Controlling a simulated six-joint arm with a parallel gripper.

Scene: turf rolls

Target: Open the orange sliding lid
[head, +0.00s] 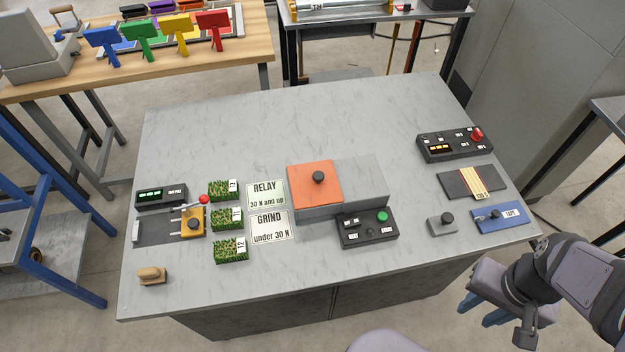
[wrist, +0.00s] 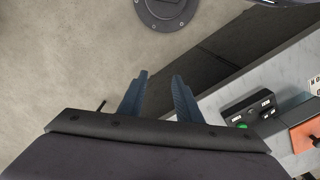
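The orange sliding lid (head: 315,184) has a black knob (head: 318,178) and covers the left part of a grey box (head: 362,182) on the table. The right part of the box top is plain grey. The lid's edge also shows at the right of the wrist view (wrist: 303,137). My gripper (head: 478,312) is off the table's front right edge, far from the lid. In the wrist view its two blue fingers (wrist: 158,95) stand apart with nothing between them.
A black control box with a green button (head: 368,229) stands in front of the grey box. Signs reading RELAY (head: 266,194) and GRIND (head: 270,227) lie left, beside turf pieces (head: 227,217). The table's back is clear.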

